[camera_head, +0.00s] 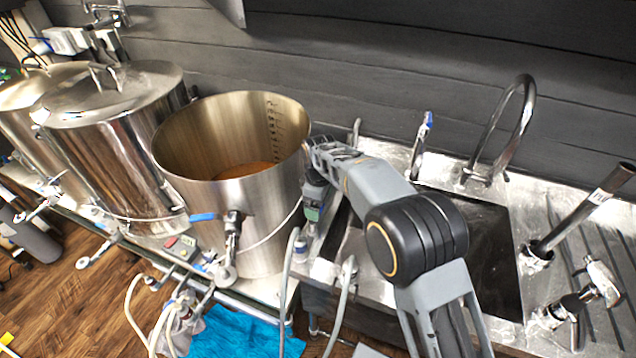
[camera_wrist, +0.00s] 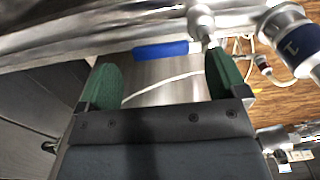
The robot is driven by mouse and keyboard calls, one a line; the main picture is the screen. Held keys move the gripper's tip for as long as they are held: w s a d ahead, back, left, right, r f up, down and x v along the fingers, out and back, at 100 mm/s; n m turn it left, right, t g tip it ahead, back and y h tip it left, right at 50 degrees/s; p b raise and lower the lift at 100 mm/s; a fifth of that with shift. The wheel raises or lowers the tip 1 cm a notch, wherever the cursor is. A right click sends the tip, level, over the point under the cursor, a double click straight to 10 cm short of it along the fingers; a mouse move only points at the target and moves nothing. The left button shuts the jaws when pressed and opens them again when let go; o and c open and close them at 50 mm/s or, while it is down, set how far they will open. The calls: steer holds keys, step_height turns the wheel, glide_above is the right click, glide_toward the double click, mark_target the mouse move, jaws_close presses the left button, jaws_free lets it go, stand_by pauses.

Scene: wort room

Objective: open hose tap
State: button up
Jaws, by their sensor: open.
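A tap with a blue lever (camera_head: 204,217) sits on the front of the open steel kettle (camera_head: 262,190). A blue lever (camera_wrist: 160,50) also shows in the wrist view, ahead of and between my fingertips, joined to a steel fitting (camera_wrist: 201,22). It looks like the same lever, but I cannot be sure. My gripper (camera_head: 313,212) is at the kettle's right side, with green fingers pointing down. In the wrist view, my gripper (camera_wrist: 165,78) is open, with nothing between the fingers. I cannot tell which fitting is the hose tap.
A steel fitting with a blue band (camera_head: 300,244) stands just below my gripper, near pale hoses (camera_head: 288,285). Two lidded steel vessels (camera_head: 112,125) stand to the left. A sink (camera_head: 475,240) with a curved faucet (camera_head: 510,125) is to the right. A blue cloth (camera_head: 235,332) lies below.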

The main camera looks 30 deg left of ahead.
step_height(320, 180, up, 12)
stand_by(0.4)
steer(key=shift+f, duration=0.1)
stand_by(0.4)
step_height(320, 180, down, 4)
steer(key=d+m, duration=0.2)
steer(key=m, duration=0.2)
steer(key=s+d+r+m, duration=0.2)
steer(key=d+m, duration=0.5)
steer(key=d, duration=1.3)
steer(key=s+d+r+m+t, duration=0.1)
steer(key=s+d+m, duration=0.3)
steer(key=d, duration=0.6)
steer(key=s+d+r+m+t, duration=0.1)
steer(key=s+d+m+t, duration=0.2)
steer(key=s+d, duration=0.3)
steer(key=d+m, duration=0.1)
steer(key=d, duration=0.4)
steer(key=shift+s+r, duration=0.35)
steer(key=shift+s, duration=0.05)
steer(key=shift+d+m, duration=0.15)
steer(key=shift+m, duration=0.15)
steer(key=shift+c, duration=0.2)
